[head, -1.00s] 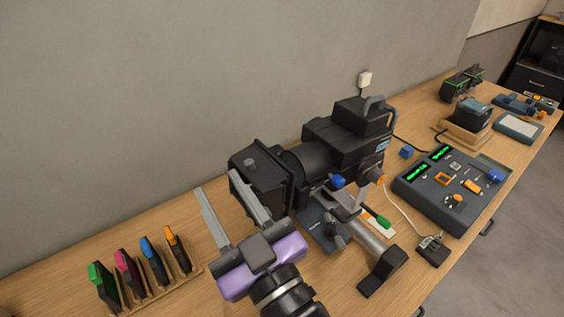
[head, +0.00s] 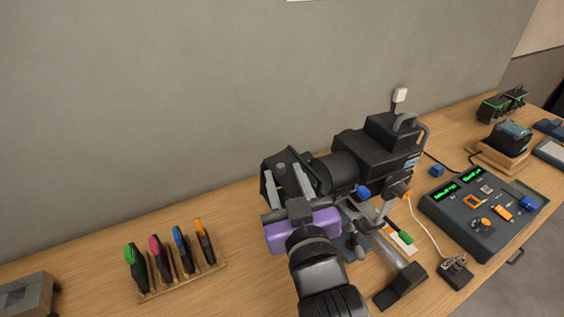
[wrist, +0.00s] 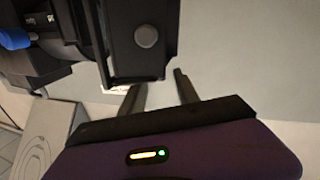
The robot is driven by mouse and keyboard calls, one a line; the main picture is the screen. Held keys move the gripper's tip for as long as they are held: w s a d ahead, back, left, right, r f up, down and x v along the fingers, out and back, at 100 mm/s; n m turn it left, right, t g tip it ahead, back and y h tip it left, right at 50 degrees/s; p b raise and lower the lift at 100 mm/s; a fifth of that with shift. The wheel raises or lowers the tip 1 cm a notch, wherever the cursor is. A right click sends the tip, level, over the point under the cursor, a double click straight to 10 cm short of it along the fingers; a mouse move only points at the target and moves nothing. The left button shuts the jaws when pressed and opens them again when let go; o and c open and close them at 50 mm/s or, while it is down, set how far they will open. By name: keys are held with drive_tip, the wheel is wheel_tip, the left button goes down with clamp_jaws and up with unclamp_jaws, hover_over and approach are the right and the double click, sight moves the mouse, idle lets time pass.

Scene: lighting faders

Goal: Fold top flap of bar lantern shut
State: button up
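The black bar lantern (head: 338,172) stands on the bench, its front end facing left in the head view. A dark flap with a round grey knob (head: 281,169) is at its front end. In the wrist view the flap (wrist: 120,40) and its knob (wrist: 146,36) fill the upper middle. My gripper (head: 281,162) is open, its two fingers apart at the lantern's front end, close to the knob. In the wrist view the fingers (wrist: 160,82) are just below the flap's lower edge. I cannot tell whether they touch it. My gripper hides part of the lantern's front.
A wooden rack (head: 182,281) with several coloured-top holders stands to the left. A fader console (head: 485,214) and a small adapter (head: 455,272) with a cable are to the right. The wall is close behind. Bare bench (head: 225,205) lies left of the lantern.

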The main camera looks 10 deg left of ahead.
sight(282, 170)
drive_tip(key=shift+p+x, duration=0.35)
drive_tip(key=shift+x, duration=1.4)
clamp_jaws()
